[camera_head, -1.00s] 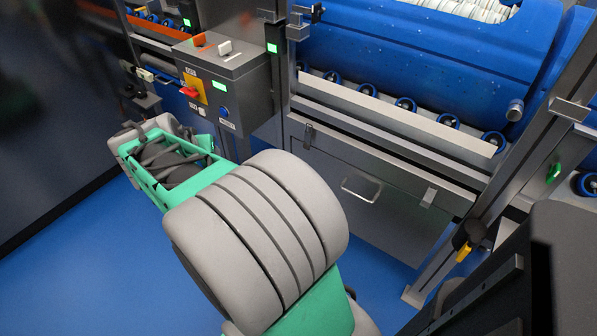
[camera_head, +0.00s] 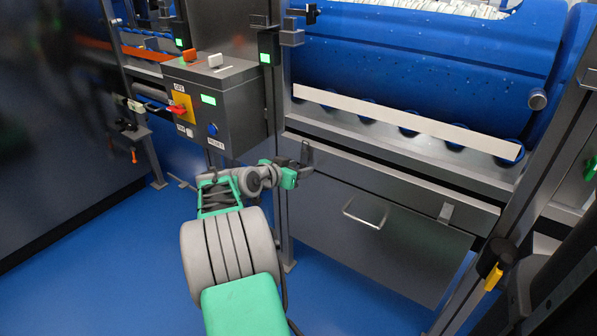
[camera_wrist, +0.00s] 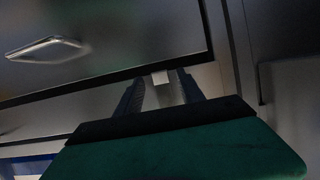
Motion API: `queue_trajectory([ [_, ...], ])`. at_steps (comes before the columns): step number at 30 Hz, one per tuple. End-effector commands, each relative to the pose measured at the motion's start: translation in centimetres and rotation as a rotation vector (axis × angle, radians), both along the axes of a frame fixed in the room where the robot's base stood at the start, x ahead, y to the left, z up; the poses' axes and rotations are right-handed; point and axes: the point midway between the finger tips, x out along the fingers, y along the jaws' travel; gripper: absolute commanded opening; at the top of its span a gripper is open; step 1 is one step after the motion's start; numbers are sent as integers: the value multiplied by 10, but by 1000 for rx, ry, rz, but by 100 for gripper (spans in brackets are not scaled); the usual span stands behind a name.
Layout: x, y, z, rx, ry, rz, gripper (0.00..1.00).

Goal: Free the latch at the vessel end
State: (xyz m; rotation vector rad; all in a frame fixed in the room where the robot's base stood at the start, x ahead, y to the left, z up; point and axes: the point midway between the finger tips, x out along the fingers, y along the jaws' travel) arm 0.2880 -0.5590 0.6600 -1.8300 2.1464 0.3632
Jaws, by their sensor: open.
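The blue vessel (camera_head: 430,60) lies on rollers behind a pale strip at upper right. Below it, a grey front panel (camera_head: 370,240) has a small metal latch (camera_head: 446,212) at its upper right. My gripper (camera_head: 306,152) is open at the panel's upper left corner, where a similar latch is mostly covered by the fingers. In the wrist view, my gripper's fingers (camera_wrist: 160,90) stand apart near the panel's edge. A small pale block (camera_wrist: 160,77) shows between their tips; it may be that left latch. I cannot tell whether they touch it.
A grey control box (camera_head: 215,105) with a red switch and green lights hangs left of the gripper, close to my arm. A bar handle (camera_head: 365,213) sticks out from the panel. A steel post stands at right. The blue floor (camera_head: 120,250) is clear at left.

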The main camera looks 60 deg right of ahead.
Motion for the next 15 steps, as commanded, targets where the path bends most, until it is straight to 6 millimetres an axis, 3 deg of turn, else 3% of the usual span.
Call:
queue_trajectory([
  [6,0,0,0,0,1,1,44],
  [15,1,0,0,1,0,1,19],
])
